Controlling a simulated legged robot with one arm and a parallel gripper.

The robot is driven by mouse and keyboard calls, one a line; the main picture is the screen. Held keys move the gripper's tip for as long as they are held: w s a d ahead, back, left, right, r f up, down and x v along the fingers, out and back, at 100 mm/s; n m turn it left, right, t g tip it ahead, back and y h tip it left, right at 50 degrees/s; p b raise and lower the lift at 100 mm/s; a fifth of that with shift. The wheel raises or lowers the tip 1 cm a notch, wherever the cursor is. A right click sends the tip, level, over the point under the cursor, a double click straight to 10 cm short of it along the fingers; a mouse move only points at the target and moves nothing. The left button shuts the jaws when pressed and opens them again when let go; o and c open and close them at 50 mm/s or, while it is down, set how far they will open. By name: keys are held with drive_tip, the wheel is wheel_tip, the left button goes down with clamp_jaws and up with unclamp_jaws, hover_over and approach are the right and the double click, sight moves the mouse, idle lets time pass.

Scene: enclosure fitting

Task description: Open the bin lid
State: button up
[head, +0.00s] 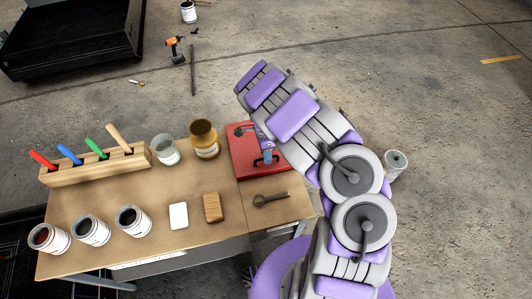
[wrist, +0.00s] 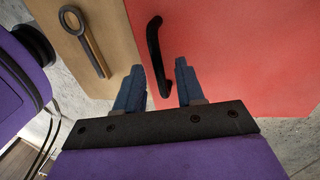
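The bin's lid (wrist: 230,50) is a flat red panel filling the right of the wrist view. In the head view the red bin (head: 246,154) sits at the table's right end, partly hidden by my arm. Its black bar handle (wrist: 155,55) stands near the lid's left edge in the wrist view. My gripper (wrist: 158,85) is open, with one blue fingertip on each side of the handle's near end. I cannot tell whether the fingers touch the handle. In the head view my gripper (head: 265,152) is over the lid, and the lid looks closed.
A dark key-like tool (head: 270,199) lies on the table (head: 170,250) just in front of the bin. A wooden block (head: 212,207), a white block (head: 179,216), paint cans and jars stand to the left. Floor right of my arm is mostly clear.

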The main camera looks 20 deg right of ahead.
clamp_jaws()
idle(0.6)
